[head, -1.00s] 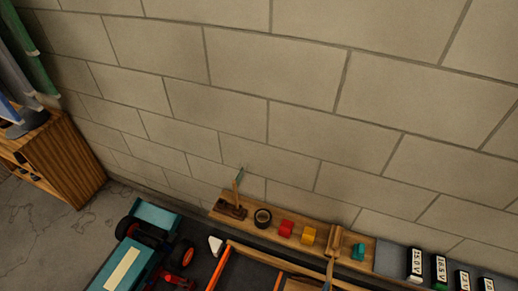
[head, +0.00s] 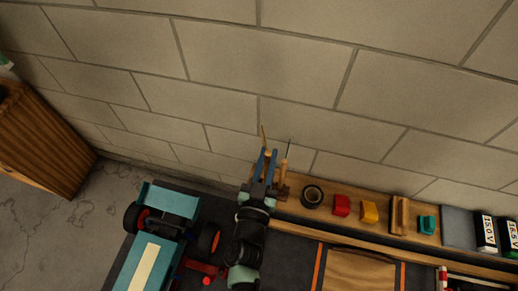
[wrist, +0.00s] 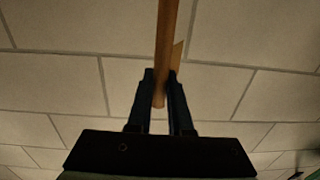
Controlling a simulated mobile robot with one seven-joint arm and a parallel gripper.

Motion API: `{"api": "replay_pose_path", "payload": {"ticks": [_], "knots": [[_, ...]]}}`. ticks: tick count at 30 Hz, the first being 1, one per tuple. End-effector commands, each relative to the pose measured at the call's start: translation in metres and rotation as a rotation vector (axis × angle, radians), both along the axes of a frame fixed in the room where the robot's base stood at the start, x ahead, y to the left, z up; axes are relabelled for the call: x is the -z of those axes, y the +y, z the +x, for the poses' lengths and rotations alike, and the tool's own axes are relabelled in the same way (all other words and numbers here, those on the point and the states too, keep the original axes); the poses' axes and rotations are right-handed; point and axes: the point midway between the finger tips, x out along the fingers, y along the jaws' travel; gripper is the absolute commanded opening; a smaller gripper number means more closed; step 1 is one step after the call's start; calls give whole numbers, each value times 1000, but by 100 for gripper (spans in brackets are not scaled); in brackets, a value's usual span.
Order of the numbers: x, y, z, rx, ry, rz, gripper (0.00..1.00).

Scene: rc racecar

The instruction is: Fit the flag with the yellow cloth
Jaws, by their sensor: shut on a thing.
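My gripper (head: 265,162) is shut on a thin wooden stick (wrist: 166,45), which stands upright between the fingers in the wrist view. A narrow tan-yellow piece (wrist: 178,56) shows beside the stick, edge-on; it looks like the flag's yellow cloth, but I cannot tell for sure. In the head view the held stick (head: 263,134) rises above my fingertips, near the left end of the wooden shelf. A second stick (head: 285,162) with a thin dark greenish top stands just right of my gripper. The teal racecar (head: 170,202) is at the lower left; no flag shows on its visible part.
On the wooden shelf (head: 320,216) stand a roll of tape (head: 312,196), a red block (head: 341,206), a yellow block (head: 369,212), a wooden piece (head: 399,214) and a teal piece (head: 427,224). Batteries (head: 486,232) stand at the right. A block wall (head: 300,80) rises close behind.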

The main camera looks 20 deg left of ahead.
Motion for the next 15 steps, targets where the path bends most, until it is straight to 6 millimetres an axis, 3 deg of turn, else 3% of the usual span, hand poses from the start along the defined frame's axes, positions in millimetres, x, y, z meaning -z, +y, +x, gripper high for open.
{"api": "replay_pose_path", "payload": {"ticks": [1,4,9,15], "knots": [[20,8,13,-10,-6,2,0],[29,20,33,-35,-6,3,0],[35,36,57,-72,-5,2,0],[34,44,68,-92,-2,1,0]]}}
